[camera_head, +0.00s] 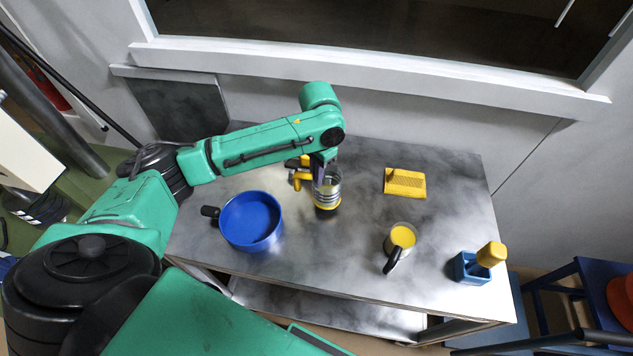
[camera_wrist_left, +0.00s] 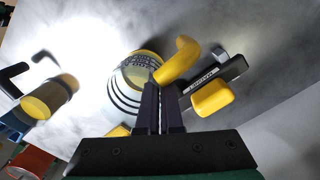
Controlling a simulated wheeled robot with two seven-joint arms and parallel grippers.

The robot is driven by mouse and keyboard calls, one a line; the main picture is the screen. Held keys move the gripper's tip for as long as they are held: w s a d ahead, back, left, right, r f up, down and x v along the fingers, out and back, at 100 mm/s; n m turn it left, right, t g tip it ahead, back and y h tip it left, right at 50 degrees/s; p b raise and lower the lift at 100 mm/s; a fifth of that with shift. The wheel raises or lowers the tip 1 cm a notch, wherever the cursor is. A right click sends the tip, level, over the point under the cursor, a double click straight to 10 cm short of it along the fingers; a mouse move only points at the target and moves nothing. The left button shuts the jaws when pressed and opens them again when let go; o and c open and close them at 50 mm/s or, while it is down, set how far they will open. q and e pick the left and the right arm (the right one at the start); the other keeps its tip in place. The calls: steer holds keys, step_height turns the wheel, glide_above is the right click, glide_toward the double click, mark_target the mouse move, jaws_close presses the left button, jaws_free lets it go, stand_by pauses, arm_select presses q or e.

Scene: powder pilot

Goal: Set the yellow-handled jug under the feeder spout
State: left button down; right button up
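The clear jug (camera_head: 327,190) with dark rings and yellow at its bottom stands on the metal table, directly below my left gripper (camera_head: 321,168). In the left wrist view, the jug (camera_wrist_left: 125,88) is just beyond the fingers. A curved yellow handle (camera_wrist_left: 178,60) meets the fingertips of the left gripper (camera_wrist_left: 161,88), which look closed around its near end. Beside it is a dark labelled bar (camera_wrist_left: 225,76) with a yellow knob (camera_wrist_left: 212,98), perhaps part of the feeder. I cannot clearly make out the spout. My right gripper is not visible.
A blue pan (camera_head: 250,221) is left of the jug. A black-handled jug with yellow contents (camera_head: 402,236) stands right. The middle front is clear.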

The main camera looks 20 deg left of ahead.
arm_select(q)
steer(key=shift+w+f, duration=0.1)
steer(key=shift+f, duration=1.35)
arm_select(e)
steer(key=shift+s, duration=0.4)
arm_select(q)
steer(key=c, duration=1.1)
jaws_free()
step_height(320, 180, up, 12)
steer(key=shift+w+d+r+b, duration=0.1)
steer(key=shift+w+b, duration=0.05)
steer(key=shift+b, duration=0.55)
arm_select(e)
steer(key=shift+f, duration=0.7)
